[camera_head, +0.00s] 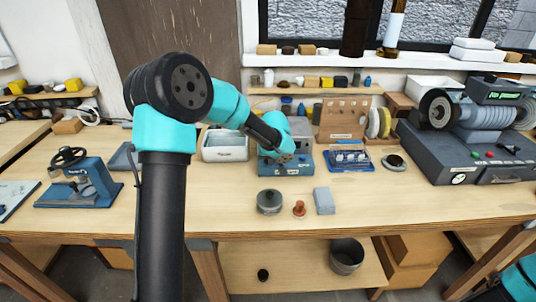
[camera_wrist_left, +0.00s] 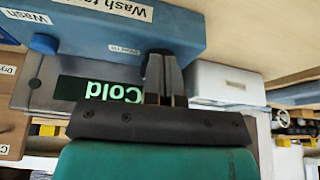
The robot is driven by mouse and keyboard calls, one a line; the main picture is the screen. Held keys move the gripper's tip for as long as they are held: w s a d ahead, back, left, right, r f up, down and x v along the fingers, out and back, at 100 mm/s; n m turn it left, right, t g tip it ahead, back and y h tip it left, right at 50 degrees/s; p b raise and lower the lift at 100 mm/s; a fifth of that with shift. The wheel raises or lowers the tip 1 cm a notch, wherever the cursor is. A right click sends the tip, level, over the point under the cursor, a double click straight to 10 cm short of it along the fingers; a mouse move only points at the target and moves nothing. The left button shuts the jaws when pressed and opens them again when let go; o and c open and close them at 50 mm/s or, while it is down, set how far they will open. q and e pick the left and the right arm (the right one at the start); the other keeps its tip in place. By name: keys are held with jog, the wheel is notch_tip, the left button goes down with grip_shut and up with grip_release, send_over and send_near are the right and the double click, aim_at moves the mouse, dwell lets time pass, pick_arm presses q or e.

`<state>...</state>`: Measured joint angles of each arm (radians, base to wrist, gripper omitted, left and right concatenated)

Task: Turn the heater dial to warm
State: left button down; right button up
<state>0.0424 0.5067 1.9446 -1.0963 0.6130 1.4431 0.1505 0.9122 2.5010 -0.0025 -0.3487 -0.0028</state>
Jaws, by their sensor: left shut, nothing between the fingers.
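The blue wash tank heater unit (camera_head: 300,168) stands at the middle back of the bench. In the left wrist view it appears upside down (camera_wrist_left: 100,22), with a "Wash" label and a green display (camera_wrist_left: 98,92) reading "Cold". My left gripper (camera_head: 285,158) is at the unit's front. In the left wrist view its fingers (camera_wrist_left: 163,75) are shut and empty, tips against or just before the unit's face, beside a small label. The dial is not clearly visible; the fingers may hide it. A blue knob (camera_wrist_left: 44,42) shows at the unit's other end.
A white tray (camera_head: 225,146) stands left of the unit, and a blue rack (camera_head: 349,160) right of it. A round dark pot (camera_head: 269,202), a brown stamp-like piece (camera_head: 299,208) and a grey block (camera_head: 324,201) sit in front. The bench front is otherwise clear.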

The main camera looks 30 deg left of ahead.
pick_arm(q)
jog(key=s+v, duration=0.1)
jog(key=v, duration=1)
jog(key=shift+s+d, duration=0.15)
jog(key=shift+d, duration=0.15)
jog(key=c, duration=1.8)
grip_release()
jog(key=shift+f, duration=0.15)
jog(key=shift+o, duration=0.6)
jog(key=o, duration=0.8)
jog(key=w+r+n, duration=0.1)
jog(key=w+r+n+g+y, duration=0.1)
jog(key=r+n, duration=0.1)
jog(key=w+d+r+n, duration=0.1)
jog(key=w+r+n, duration=0.1)
jog(key=shift+w+g, duration=0.15)
jog(key=shift+g, duration=0.15)
jog(key=shift+o, duration=0.4)
jog(key=shift+r+n+y, duration=0.15)
jog(key=shift+n+y, duration=0.15)
jog(key=shift+n, duration=0.1)
